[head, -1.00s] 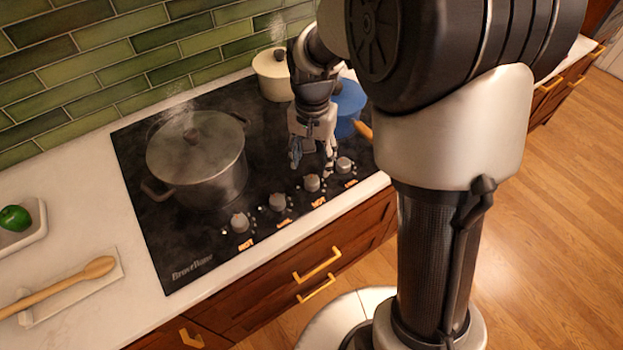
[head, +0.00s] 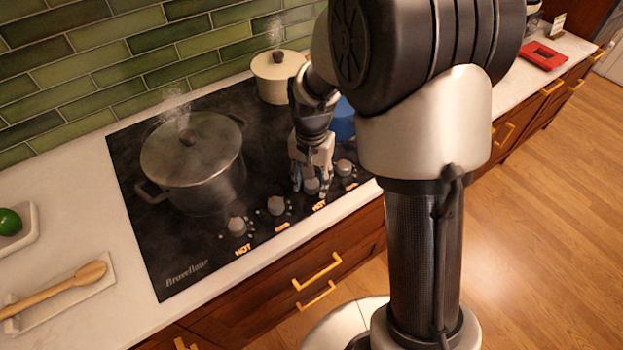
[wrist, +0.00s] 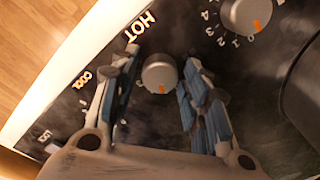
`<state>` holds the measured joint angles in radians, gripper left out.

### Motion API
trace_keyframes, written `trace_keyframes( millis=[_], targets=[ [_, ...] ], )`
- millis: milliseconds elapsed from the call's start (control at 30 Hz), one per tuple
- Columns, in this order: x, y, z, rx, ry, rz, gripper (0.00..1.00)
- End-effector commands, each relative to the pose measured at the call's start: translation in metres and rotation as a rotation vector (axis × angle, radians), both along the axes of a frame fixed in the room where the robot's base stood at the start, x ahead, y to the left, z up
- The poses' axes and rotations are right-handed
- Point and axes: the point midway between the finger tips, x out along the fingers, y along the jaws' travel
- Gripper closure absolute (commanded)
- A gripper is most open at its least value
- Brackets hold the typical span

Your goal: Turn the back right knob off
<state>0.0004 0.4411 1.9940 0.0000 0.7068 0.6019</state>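A row of grey knobs runs along the front of the black cooktop. My gripper (head: 311,190) is at the third knob (head: 311,186) from the left, partly hiding it. In the wrist view this knob (wrist: 160,75) lies between my two open fingers (wrist: 157,90), with a gap on each side. Its orange mark points toward the bottom of the picture, and an orange HOT label is beside it. The rightmost knob (head: 344,167) is just right of my gripper. The other knobs (head: 276,205) are to the left. I cannot read which knob is the back right one.
A large steaming pot (head: 192,165) stands on the left of the cooktop (head: 150,240). A cream pot (head: 277,80) stands at the back, and a blue pot (head: 343,122) is partly hidden behind my arm. A wooden spoon (head: 60,287) lies on the left counter.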

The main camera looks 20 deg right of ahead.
Motion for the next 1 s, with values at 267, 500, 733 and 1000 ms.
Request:
trace_keyframes(
  millis=[267, 500, 733, 1000],
  targets=[
    [0.0001, 0.0, 0.0002, 0.0, 0.0, 0.0, 0.79],
    [0.0001, 0.0, 0.0002, 0.0, 0.0, 0.0, 0.93],
    [-0.0001, -0.0001, 0.0008, 0.0, 0.0, 0.03, 0.93],
    [0.0001, -0.0001, 0.0018, 0.0, 0.0, 0.179, 0.93]
  ],
)
